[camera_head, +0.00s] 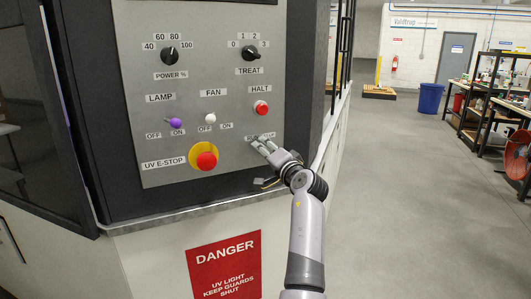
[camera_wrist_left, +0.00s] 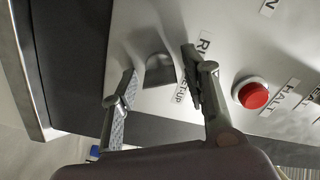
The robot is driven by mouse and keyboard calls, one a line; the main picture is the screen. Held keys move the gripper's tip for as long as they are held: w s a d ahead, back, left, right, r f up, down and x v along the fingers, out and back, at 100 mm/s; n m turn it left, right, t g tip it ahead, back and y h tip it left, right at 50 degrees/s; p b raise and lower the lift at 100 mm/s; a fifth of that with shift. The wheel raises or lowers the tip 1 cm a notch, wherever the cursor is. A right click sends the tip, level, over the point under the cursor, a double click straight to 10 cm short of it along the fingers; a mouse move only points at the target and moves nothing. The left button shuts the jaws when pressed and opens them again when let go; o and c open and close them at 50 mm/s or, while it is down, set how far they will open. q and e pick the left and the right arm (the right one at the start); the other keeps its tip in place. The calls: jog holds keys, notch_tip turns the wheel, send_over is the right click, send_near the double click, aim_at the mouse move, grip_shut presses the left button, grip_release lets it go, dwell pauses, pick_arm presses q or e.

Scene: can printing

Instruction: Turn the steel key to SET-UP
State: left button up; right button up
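The steel key (camera_wrist_left: 160,70) shows in the left wrist view as a grey, rounded metal piece on the panel, beside the partly hidden RUN and SETUP labels. My left gripper (camera_wrist_left: 160,75) is open, with one finger on each side of the key. Gaps show between the key and both fingers, and I see no clear contact. In the head view my left gripper (camera_head: 262,147) is at the panel's lower right, just below the RUN/SETUP label (camera_head: 260,135). My right gripper is not in view.
The red HALT button (camera_head: 261,107) is above the gripper and close beside the finger in the wrist view (camera_wrist_left: 252,94). The red UV E-STOP (camera_head: 206,160), white FAN switch (camera_head: 211,118) and purple LAMP switch (camera_head: 174,123) are to the left. Open floor lies right.

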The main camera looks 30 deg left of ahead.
pick_arm(q)
grip_shut()
dwell(0.3)
jog(key=shift+a+r+m+p, duration=0.1)
jog(key=shift+m+p, duration=1)
jog(key=shift+p, duration=0.1)
jog(key=m+p, duration=0.8)
jog(key=shift+m, duration=0.4)
jog(key=shift+m+p, duration=0.6)
jog(key=shift+p, duration=0.05)
jog(key=shift+f, duration=0.2)
